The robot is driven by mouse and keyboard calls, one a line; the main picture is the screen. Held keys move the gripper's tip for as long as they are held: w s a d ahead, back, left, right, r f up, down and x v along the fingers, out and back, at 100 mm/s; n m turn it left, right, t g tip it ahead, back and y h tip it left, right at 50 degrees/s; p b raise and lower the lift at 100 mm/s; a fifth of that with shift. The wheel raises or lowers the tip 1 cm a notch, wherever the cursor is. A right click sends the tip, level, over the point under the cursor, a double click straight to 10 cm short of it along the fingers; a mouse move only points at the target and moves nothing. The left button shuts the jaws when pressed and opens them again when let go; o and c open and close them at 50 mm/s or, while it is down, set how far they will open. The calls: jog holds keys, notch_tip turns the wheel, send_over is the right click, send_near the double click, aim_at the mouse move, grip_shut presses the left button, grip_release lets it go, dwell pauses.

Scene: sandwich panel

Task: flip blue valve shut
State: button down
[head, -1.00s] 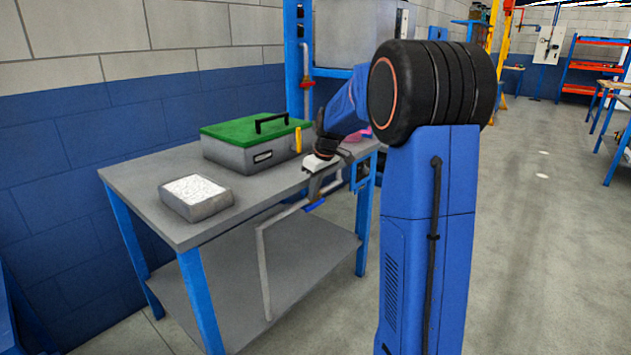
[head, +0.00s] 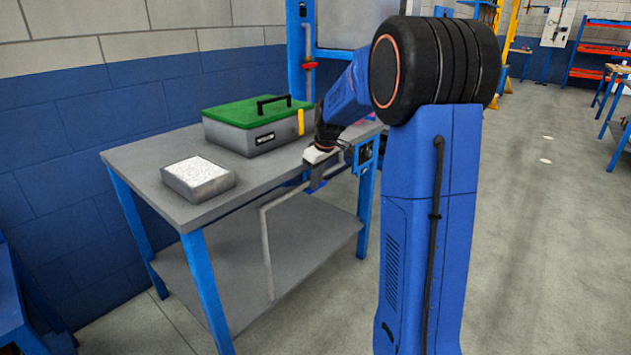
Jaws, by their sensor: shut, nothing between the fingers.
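The blue valve (head: 317,188) is a small blue handle on a thin grey pipe (head: 264,235) along the front edge of the workbench, near its right end. My gripper (head: 313,180) is shut and empty. It points down in front of the bench edge, right at the valve. The fingers overlap the handle in this view, so I cannot tell whether they touch it. The handle is small and partly hidden, and its exact angle is unclear.
The grey workbench (head: 140,158) carries a grey box with a green lid (head: 250,125) and a grey tray with white filling (head: 197,178). A red valve (head: 310,66) sits on a pipe by the blue post behind. Open floor lies to the right.

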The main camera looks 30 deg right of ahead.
jog(key=shift+a+f+h, duration=0.1)
jog(key=shift+f+h, duration=0.1)
jog(key=shift+h, duration=0.1)
jog(key=shift+s+a+f+n+t+h, duration=0.1)
jog(key=shift+a+f+n+t+h, duration=0.15)
jog(key=shift+f+h, duration=0.4)
jog(key=shift+s+a+f+n+t+h, duration=0.15)
jog(key=shift+f+t+h, duration=0.25)
jog(key=shift+h, duration=0.45)
jog(key=shift+f, duration=0.3)
jog(key=w+d+f, duration=0.1)
jog(key=d+f, duration=0.2)
jog(key=f, duration=0.4)
jog(key=shift+w+f, duration=0.15)
jog(key=shift+f, duration=0.2)
jog(key=shift+d, duration=0.15)
